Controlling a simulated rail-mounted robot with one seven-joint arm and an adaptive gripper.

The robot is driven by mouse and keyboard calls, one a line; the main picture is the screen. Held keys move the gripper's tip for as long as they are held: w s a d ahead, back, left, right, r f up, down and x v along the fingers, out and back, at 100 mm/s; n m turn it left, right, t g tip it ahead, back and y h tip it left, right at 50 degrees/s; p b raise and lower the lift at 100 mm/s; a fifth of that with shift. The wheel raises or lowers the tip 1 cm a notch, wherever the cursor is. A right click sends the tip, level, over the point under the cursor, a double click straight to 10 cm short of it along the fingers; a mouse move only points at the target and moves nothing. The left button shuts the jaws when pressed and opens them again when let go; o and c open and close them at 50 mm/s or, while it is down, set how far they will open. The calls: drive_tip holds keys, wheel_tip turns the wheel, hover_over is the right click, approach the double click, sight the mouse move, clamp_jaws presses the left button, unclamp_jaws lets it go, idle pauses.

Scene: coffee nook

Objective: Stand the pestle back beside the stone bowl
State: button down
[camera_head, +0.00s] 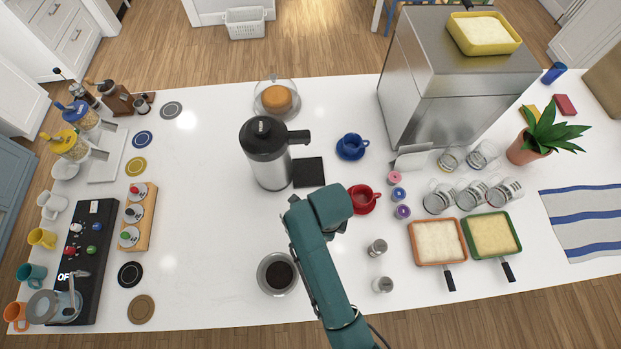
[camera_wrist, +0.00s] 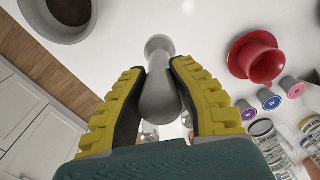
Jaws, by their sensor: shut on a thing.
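My gripper (camera_wrist: 155,85) has yellow ribbed fingers shut on the smooth grey pestle (camera_wrist: 158,98), seen in the wrist view. The pestle's round knob points away from the camera; I cannot tell whether it touches the counter. A thick-walled grey vessel with a dark inside, which looks like the stone bowl (camera_wrist: 66,28), stands beyond the left finger, apart from the pestle and cut by the top edge.
A wide bowl of dark grounds (camera_head: 278,273) stands left of my arm. A red cup (camera_head: 362,198) is close to the right, with coloured pods (camera_head: 398,194) beyond. Two steel shakers (camera_head: 377,248) stand right of my arm. A steel jug (camera_head: 266,155) is behind. The counter's left middle is clear.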

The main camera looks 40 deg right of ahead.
drive_tip(key=shift+m, duration=0.5)
drive_tip(key=d+f, duration=0.1)
drive_tip(key=f, duration=0.2)
drive_tip(key=s+d+f, duration=0.1)
drive_tip(key=f, duration=0.3)
drive_tip(key=s+d+f, duration=0.1)
drive_tip(key=f, duration=0.2)
drive_tip(key=shift+s+d+f, duration=0.15)
drive_tip(key=shift+d+f, duration=0.1)
drive_tip(key=shift+f, duration=0.05)
drive_tip(key=shift+f, duration=0.2)
drive_tip(key=c, duration=1)
unclamp_jaws()
drive_tip(key=shift+r, duration=0.2)
wheel_tip(320, 180, up, 12)
drive_tip(key=shift+s, duration=0.15)
